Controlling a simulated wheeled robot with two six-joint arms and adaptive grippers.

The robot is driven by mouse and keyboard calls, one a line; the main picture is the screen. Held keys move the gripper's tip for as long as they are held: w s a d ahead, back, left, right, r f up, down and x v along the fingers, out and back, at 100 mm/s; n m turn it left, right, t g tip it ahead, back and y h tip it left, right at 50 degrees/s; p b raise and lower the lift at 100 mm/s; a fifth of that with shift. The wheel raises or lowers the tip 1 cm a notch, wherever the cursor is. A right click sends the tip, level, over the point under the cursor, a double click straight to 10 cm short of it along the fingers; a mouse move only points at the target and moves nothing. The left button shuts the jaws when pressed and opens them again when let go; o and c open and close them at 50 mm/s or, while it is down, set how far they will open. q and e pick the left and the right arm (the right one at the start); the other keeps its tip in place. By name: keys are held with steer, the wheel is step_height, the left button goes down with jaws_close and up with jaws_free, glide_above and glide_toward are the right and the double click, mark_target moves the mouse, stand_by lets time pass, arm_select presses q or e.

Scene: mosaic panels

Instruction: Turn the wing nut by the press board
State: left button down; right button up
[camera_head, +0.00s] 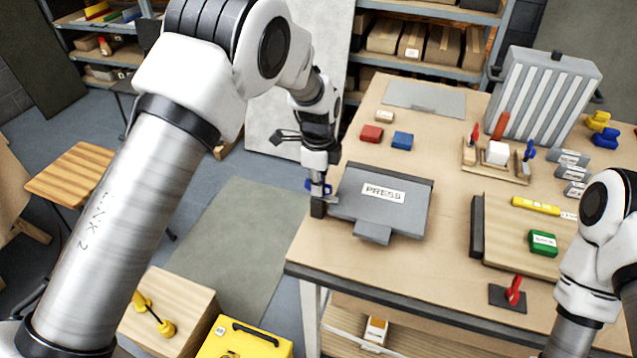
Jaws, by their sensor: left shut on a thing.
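The grey press board (386,203), labelled PRESS, lies on the left part of the wooden table (455,240). My left gripper (318,182) points down at the board's left edge. It is shut on the blue wing nut (327,189), of which only small blue bits show beside the fingers. A dark block (318,209) sits just below the nut at the table's left edge. My right arm comes in at the lower right, and its gripper is out of the picture.
Red (371,133) and blue (402,140) blocks lie behind the press board. A red wing nut (514,291) stands on a dark plate at the front right. A striped grey case (545,95) stands at the back. The table's middle is clear.

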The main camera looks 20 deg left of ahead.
arm_select(q)
steer(key=shift+f+n, duration=0.1)
steer(key=shift+n, duration=0.3)
steer(key=n+p, duration=0.1)
steer(key=n, duration=0.2)
steer(key=shift+s+n, duration=0.1)
steer(key=shift+n, duration=0.2)
steer(key=n, duration=0.4)
steer(key=shift+p, duration=0.3)
steer(key=n, duration=0.5)
steer(key=shift+f, duration=0.1)
steer(key=shift+n, duration=2.3)
steer(key=shift+s, duration=0.1)
steer(key=c, duration=1.2)
jaws_free()
steer(key=shift+c, duration=0.2)
steer(key=shift+w, duration=0.2)
